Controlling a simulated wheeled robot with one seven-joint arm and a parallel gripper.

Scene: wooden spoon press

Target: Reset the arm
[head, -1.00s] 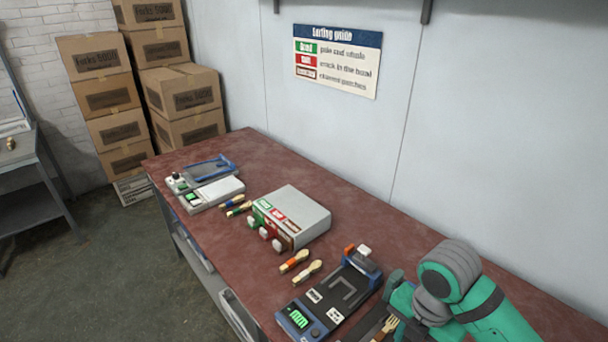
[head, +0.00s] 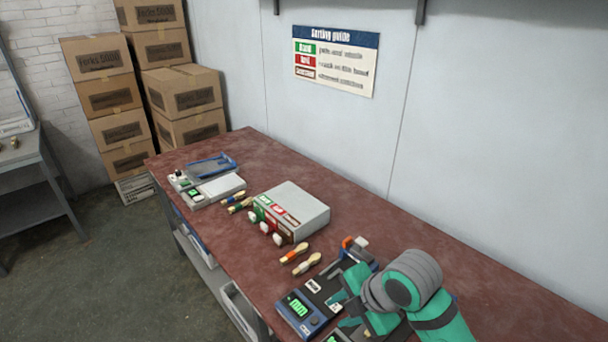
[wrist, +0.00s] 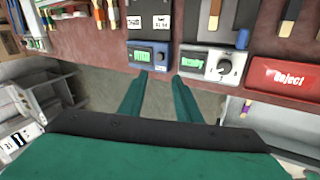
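My teal gripper (head: 345,300) is above the right part of the bench in the head view, partly covering a dark device with a green display (head: 300,306). In the wrist view my gripper (wrist: 159,77) has its two fingers spread with nothing between them; grey floor shows through the gap. That device also shows in the wrist view (wrist: 147,55), beyond the left fingertip. A panel with a green "Ready" display and a dark knob (wrist: 211,64) is beyond the right fingertip.
A grey box with coloured labels (head: 297,211) stands mid-bench. Two wooden spoons (head: 301,260) lie between it and the device. A red Reject bin (wrist: 288,76) is at right in the wrist view. Free bench (head: 500,310) lies along the wall at right.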

